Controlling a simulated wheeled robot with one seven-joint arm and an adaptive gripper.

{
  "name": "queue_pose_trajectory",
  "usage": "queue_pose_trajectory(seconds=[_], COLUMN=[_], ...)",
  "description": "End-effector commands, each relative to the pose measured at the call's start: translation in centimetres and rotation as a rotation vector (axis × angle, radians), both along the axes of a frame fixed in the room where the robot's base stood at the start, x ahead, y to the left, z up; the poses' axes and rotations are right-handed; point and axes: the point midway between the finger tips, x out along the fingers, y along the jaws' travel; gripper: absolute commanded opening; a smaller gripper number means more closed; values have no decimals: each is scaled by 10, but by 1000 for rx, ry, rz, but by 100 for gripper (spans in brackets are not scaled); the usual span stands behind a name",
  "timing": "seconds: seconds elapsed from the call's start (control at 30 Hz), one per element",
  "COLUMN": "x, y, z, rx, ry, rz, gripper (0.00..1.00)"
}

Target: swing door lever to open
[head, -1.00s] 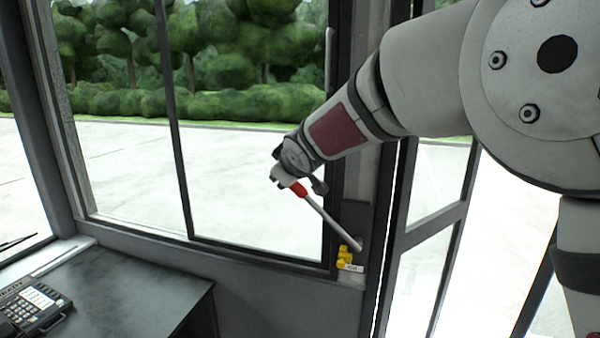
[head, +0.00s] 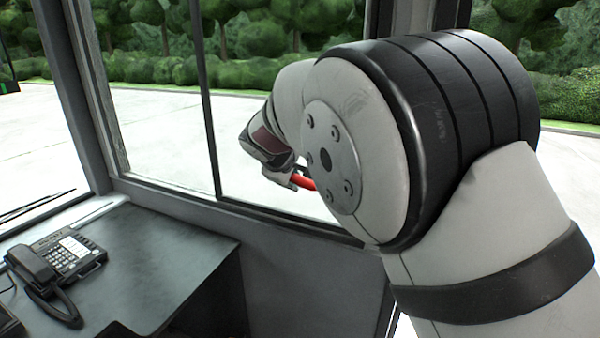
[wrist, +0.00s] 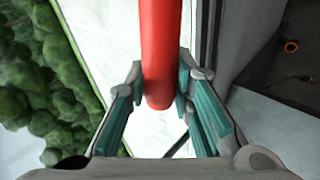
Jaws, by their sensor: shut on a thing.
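The door lever's red grip (head: 306,183) shows at the window's lower edge in the head view. The rest of the lever is hidden behind my arm there. In the wrist view the red grip (wrist: 160,50) comes down from the top, with its rounded end between my fingers. My gripper (wrist: 160,92) is shut on this grip, with teal finger pads on both sides. In the head view my gripper (head: 288,179) is at the left end of the grip and partly hidden. The door itself cannot be made out behind my arm.
A dark desk (head: 170,265) with a corded phone (head: 60,262) stands at the lower left. A framed window (head: 165,140) lies behind my gripper. My arm fills the right side of the head view.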

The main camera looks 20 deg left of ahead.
Motion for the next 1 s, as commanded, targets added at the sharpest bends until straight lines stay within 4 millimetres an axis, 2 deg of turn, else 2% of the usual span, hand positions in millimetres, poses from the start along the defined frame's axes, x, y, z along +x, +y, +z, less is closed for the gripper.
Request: queue_pose_trajectory(seconds=[0.43, 0.47, 0.53, 0.57, 0.87, 1.0], x=[-2, -2, -2, -2, -1, -9], y=[0, 0, 0, 0, 0, 0], z=[-9, -9, -9, -9, -4, 4], rx=[-21, -21, -21, -20, -15, -13], ry=[8, 9, 9, 8, 3, 2], rz=[3, 3, 3, 2, 1, 2], gripper=[0, 24, 40, 43, 43, 43])
